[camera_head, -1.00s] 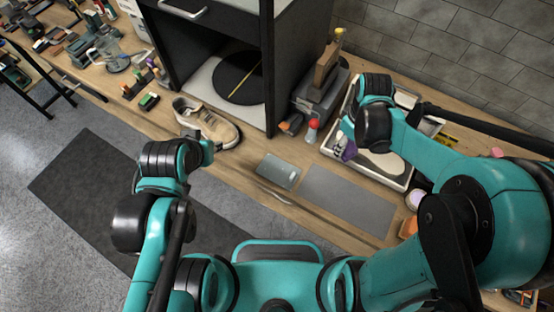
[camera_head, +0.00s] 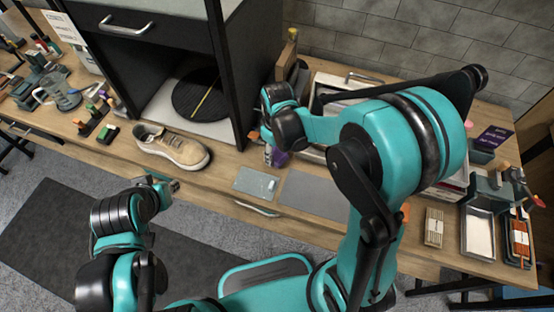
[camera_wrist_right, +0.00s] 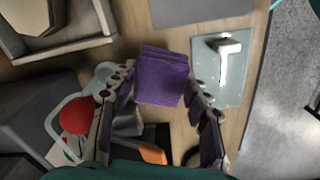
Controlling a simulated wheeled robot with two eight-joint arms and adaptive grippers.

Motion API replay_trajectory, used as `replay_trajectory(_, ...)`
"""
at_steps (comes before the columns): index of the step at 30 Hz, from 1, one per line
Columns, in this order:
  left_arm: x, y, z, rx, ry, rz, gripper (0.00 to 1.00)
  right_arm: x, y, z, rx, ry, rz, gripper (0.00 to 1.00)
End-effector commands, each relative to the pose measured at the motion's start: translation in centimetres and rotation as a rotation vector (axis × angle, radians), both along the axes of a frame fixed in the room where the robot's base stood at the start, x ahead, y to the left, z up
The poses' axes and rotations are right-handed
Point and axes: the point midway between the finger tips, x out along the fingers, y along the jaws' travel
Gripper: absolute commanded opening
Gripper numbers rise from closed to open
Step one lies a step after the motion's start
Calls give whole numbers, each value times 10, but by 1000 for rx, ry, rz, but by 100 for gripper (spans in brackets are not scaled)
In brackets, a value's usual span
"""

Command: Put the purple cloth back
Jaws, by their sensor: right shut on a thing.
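My right gripper (camera_wrist_right: 161,92) is shut on the purple cloth (camera_wrist_right: 162,77), a folded block between its fingertips in the wrist view. In the head view a bit of the purple cloth (camera_head: 279,158) shows below my right wrist, above the bench beside the dark cabinet; the arm hides most of that gripper.
A beige sneaker (camera_head: 172,148) stands on the bench left of the gripper. A grey-green plate (camera_head: 256,183) and a grey mat (camera_head: 315,195) lie at the front edge. A metal tray (camera_head: 481,232) and a brush (camera_head: 434,226) are at right. A red ball-topped item (camera_wrist_right: 76,117) is near the fingers.

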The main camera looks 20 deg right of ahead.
Motion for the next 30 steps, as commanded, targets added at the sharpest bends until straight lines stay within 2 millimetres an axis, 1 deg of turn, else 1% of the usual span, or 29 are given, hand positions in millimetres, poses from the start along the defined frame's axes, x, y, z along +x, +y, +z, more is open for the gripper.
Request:
replay_trajectory(3, 0, 0, -11, 0, 0, 0, 30, 0, 0, -21, 0, 0, 0, 11)
replay_trajectory(6, 0, 0, -17, 0, 0, 0, 30, 0, 0, -35, 0, 0, 0, 11)
replay_trajectory(14, 0, 0, -16, 0, 0, 0, 30, 0, -1, -34, 0, 0, 0, 11)
replay_trajectory(18, 0, 0, -20, 0, 0, 0, 30, 0, -1, -39, 0, 0, 0, 11)
replay_trajectory(19, 0, 0, -20, 0, 0, 0, 30, 0, -1, -39, 0, 0, 0, 52)
replay_trajectory(21, 0, 0, -19, 0, 0, 0, 30, 0, -1, -38, 0, 0, 0, 68)
replay_trajectory(30, 0, 0, -18, 0, 0, 0, 30, 0, -1, -37, 0, 0, 0, 68)
